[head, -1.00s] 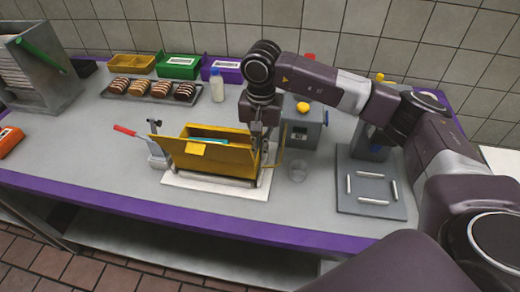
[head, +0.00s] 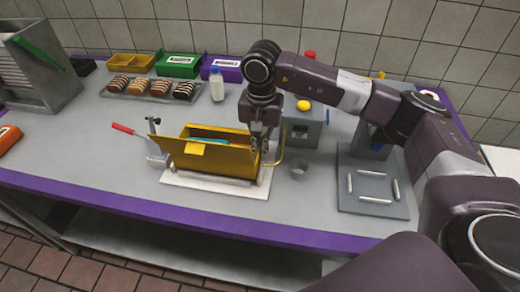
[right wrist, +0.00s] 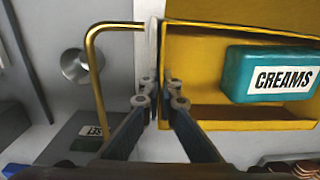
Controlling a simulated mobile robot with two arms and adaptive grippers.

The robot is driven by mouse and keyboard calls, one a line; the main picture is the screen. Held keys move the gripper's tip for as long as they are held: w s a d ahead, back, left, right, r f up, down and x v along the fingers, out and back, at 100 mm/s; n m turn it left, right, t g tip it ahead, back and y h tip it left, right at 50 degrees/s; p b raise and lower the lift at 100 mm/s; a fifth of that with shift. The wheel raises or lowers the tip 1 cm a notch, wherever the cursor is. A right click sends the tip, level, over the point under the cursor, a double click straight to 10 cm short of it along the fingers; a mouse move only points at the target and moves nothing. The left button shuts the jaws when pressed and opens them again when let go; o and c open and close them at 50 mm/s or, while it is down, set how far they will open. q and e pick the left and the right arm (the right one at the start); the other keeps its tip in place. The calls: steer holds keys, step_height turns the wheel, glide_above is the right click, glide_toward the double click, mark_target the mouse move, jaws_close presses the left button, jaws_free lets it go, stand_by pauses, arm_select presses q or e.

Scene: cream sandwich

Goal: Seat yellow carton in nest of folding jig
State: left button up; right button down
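The yellow carton (head: 228,159) stands open on the white folding jig (head: 208,187), with a flap out to its left. I cannot tell whether it sits fully down in the nest. A teal box marked CREAMS (right wrist: 272,75) lies inside the carton. My right gripper (head: 261,150) points down at the carton's right end. In the right wrist view, its two fingers (right wrist: 161,98) stand close on either side of the carton's end wall and appear closed on it. My left gripper is not in view.
A bent yellow rod (right wrist: 93,70) stands close beside the gripper. A small round cup (head: 298,172) is to the right, then a grey plate (head: 370,203) with white bars. A red-handled tool (head: 128,131) is at left. Pastries (head: 150,88) and a bottle (head: 217,86) stand behind.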

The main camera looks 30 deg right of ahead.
steer(key=shift+f, duration=0.4)
steer(key=c, duration=2.1)
jaws_free()
step_height(320, 180, up, 12)
steer(key=shift+s+r, duration=0.1)
